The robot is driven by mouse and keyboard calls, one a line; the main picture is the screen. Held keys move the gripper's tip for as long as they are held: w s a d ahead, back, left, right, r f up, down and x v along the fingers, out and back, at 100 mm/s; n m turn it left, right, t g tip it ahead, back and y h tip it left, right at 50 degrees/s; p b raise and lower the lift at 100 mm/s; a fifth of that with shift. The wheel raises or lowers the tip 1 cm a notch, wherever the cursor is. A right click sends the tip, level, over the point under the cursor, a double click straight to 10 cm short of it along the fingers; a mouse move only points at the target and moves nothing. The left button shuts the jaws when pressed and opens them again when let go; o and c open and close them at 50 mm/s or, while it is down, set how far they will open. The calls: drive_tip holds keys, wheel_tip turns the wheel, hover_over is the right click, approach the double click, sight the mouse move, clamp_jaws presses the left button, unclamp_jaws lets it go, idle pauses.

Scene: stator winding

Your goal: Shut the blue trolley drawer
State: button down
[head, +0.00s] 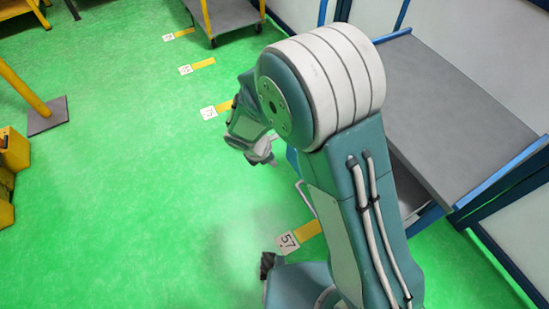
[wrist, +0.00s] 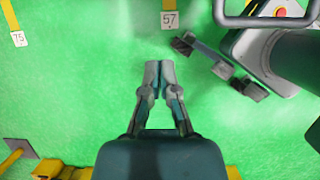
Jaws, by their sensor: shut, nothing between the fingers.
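The blue trolley (head: 440,110) stands at the right in the head view, with a grey top and blue frame. A small blue part (head: 292,158) and a thin grey handle (head: 308,198) show left of my arm. They look like the front of the drawer, standing out from the trolley. My arm hides most of the drawer, so how far it is open cannot be told. My gripper (head: 266,157) is left of that blue part, over the green floor. In the wrist view my gripper (wrist: 157,68) has its fingers together with nothing between them.
Floor marker 57 (head: 287,242) lies near my base and also shows in the wrist view (wrist: 169,19). Another trolley (head: 225,15) stands at the top. Yellow equipment (head: 12,165) is at the left edge. The green floor (head: 130,180) left of my gripper is clear.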

drive_tip(key=w+d+f, duration=0.3)
drive_tip(key=d+f, duration=0.2)
drive_tip(key=f, duration=0.1)
drive_tip(key=shift+w+d+f, duration=0.15)
drive_tip(key=shift+w+f, duration=0.25)
drive_tip(key=w+d, duration=0.4)
drive_tip(key=d, duration=0.3)
drive_tip(key=w+d, duration=0.5)
drive_tip(key=d, duration=0.2)
drive_tip(key=w+d, duration=0.5)
drive_tip(key=d, duration=0.2)
drive_tip(key=shift+w, duration=0.15)
